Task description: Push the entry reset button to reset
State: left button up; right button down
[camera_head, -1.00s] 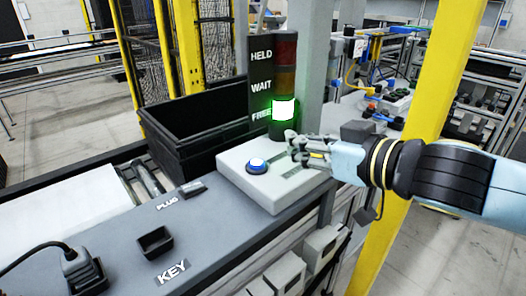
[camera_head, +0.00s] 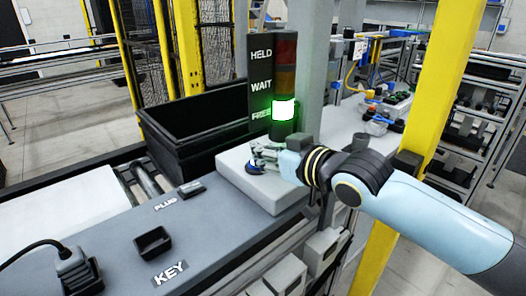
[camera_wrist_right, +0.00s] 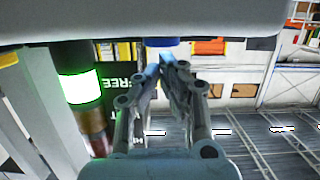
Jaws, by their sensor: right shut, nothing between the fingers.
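The reset button (camera_head: 252,168) is a round blue button with a dark ring on a pale box (camera_head: 280,193) on the grey bench. My right gripper (camera_head: 257,154) is shut and empty, at the button, and its fingers cover part of it in the head view. In the right wrist view the picture is upside down. There the blue button (camera_wrist_right: 162,42) stands out from the pale surface, just past the tips of my right gripper (camera_wrist_right: 168,62). I cannot tell whether they touch. My left gripper is not in view.
A stack light (camera_head: 284,110) glows green beside the sign (camera_head: 262,75) reading HELD, WAIT, FREE. A black crate (camera_head: 200,128) stands behind the box. A yellow post (camera_head: 440,90) stands at right.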

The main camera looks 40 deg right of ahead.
jog(key=shift+f, duration=0.1)
jog(key=shift+f+b, duration=0.45)
jog(key=shift+f, duration=0.5)
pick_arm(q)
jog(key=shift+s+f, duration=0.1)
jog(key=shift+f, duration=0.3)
pick_arm(e)
jog(key=shift+s+f, duration=0.1)
jog(key=shift+f, duration=0.1)
jog(key=r+p, duration=0.4)
jog(key=shift+w+r, duration=0.25)
jog(key=shift+r, duration=0.05)
jog(key=v, duration=0.4)
jog(key=shift+a+r+p, duration=0.1)
jog(key=shift+a+p, duration=0.15)
jog(key=shift+p, duration=0.1)
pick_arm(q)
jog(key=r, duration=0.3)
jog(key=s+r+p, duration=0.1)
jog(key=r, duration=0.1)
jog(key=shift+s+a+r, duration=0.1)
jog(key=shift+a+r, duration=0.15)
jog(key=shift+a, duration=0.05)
pick_arm(e)
jog(key=v, duration=0.6)
jog(key=shift+s+r, duration=0.15)
